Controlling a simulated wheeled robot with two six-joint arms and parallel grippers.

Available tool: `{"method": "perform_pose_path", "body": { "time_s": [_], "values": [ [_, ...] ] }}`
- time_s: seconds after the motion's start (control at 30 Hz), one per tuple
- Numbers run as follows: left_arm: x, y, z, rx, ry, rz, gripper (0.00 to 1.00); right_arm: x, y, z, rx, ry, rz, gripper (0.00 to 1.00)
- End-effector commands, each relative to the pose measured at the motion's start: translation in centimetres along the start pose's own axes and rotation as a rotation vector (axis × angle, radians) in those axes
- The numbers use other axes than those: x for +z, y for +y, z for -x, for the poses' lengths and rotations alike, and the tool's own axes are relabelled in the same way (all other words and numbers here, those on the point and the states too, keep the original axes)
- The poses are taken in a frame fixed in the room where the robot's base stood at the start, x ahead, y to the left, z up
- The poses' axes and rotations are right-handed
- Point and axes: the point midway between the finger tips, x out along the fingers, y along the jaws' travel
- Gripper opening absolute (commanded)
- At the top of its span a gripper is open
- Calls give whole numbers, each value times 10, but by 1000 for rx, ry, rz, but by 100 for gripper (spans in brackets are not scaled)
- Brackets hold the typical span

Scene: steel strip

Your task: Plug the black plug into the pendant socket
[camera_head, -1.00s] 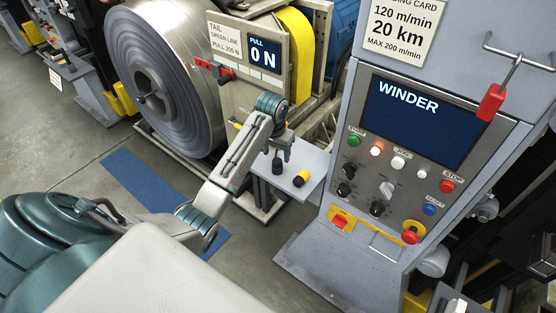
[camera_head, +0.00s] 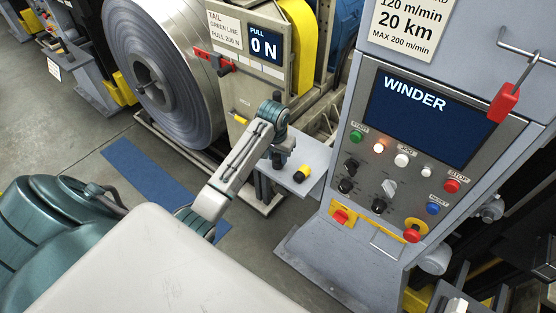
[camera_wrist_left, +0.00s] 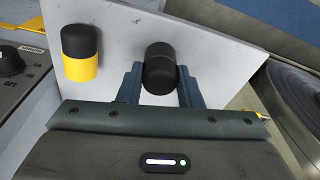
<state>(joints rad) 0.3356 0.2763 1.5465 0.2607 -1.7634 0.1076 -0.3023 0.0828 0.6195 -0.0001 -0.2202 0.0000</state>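A black plug (camera_head: 279,161) stands on a small grey shelf (camera_head: 316,157) beside the winder console. In the left wrist view the black plug (camera_wrist_left: 158,68) sits between the two fingers of my left gripper (camera_wrist_left: 160,85), with a narrow gap seen beside it. The gripper looks open around it. In the head view the left gripper (camera_head: 283,149) is over the plug and partly hides it. A black and yellow cylinder (camera_head: 302,173) stands to its right, also in the left wrist view (camera_wrist_left: 80,52). I cannot identify the pendant socket. My right gripper is not in view.
The winder console (camera_head: 400,150) with buttons and knobs rises right of the shelf. A red piece (camera_head: 504,102) hangs from a hook there. A large steel coil (camera_head: 165,80) and a machine panel stand behind the shelf. Open floor (camera_head: 110,185) lies to the left.

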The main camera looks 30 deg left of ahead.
Motion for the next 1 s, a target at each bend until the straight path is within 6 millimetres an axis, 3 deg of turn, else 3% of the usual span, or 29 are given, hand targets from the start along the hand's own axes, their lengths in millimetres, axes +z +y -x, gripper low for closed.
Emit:
{"method": "perform_pose_path", "body": {
  "time_s": [0.03, 0.07, 0.2, 1.0],
  "values": [
    [0, 0, 0, 0, 1, 0, 8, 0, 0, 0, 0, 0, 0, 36],
    [0, 0, 0, 0, 1, 0, 30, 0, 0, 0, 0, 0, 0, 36],
    [0, 0, 0, 0, 1, 0, 4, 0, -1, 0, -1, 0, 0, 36],
    [-6, 0, 50, 0, 2, 0, 4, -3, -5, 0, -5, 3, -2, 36]
  ]
}}
